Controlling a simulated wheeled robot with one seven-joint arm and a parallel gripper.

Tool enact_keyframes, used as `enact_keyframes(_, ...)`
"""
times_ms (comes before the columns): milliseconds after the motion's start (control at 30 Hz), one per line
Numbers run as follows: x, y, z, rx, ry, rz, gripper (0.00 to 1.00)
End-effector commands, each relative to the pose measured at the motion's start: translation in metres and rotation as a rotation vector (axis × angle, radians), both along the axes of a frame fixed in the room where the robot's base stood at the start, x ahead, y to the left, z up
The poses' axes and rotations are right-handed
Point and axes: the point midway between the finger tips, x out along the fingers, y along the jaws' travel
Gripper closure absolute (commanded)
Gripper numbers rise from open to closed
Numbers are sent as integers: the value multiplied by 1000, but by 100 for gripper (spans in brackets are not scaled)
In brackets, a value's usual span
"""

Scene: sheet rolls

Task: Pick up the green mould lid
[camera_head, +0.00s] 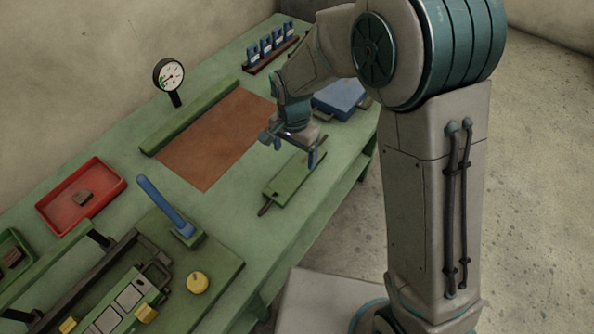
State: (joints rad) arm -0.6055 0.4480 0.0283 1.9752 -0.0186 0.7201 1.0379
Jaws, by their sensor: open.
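The green mould lid (286,185) appears to be the flat green rectangular piece lying on the bench near its front edge. A dark handle sticks out from its near end. My gripper (295,151) is at the lid's far end with its blue-tipped fingers spread apart and nothing visible between them. It looks to be above that end; I cannot tell whether the fingers touch the lid. My gripper hides part of the lid's far end.
A blue block (340,96) sits behind my gripper. A brown mat (215,135) lies to the left, with a dial gauge (169,77) beyond it. A red tray (80,197), a blue lever (163,204) and a yellow knob (197,283) are further left and nearer.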

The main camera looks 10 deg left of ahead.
Motion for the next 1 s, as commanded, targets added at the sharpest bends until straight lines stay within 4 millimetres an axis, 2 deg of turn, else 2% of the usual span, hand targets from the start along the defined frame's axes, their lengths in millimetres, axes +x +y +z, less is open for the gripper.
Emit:
enact_keyframes(267, -1, -2, -21, -1, 1, 0, 15)
enact_keyframes(500, -2, -6, -54, -1, 2, 0, 15)
enact_keyframes(600, -2, -5, -63, 0, 0, 0, 15)
enact_keyframes(900, -2, -5, -67, 1, -2, 0, 15)
enact_keyframes(1000, -2, -5, -67, 1, -2, 0, 42)
